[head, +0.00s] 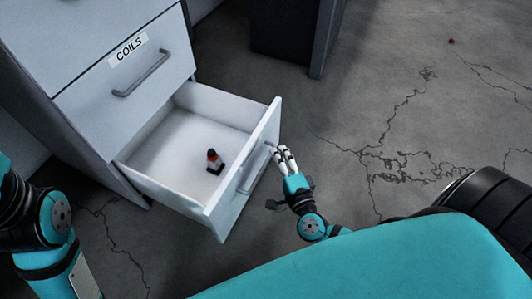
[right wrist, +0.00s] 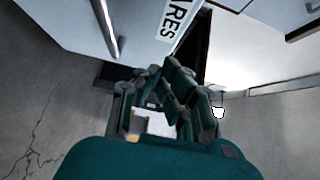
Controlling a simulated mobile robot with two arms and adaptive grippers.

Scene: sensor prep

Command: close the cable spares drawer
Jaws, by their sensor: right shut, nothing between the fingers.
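The lower drawer (head: 225,200) of the white cabinet stands pulled out, below a closed drawer labelled COILS. Its inside is open to view and holds a small dark object with red and white parts (head: 214,161). In the right wrist view its front (right wrist: 70,22) shows a label ending in RES (right wrist: 178,18) and a grey bar handle (right wrist: 106,28). My right gripper (head: 284,153) is shut and empty, just outside the drawer front near its handle (head: 255,168). I cannot tell whether it touches the front. My left gripper is out of view; only its arm shows at the left.
The closed COILS drawer (head: 130,85) with its handle is directly above the open one. A dark cabinet or panel (head: 290,38) stands at the back. Cracked grey floor (head: 400,110) is free to the right, with a tiny red object (head: 451,41) far off.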

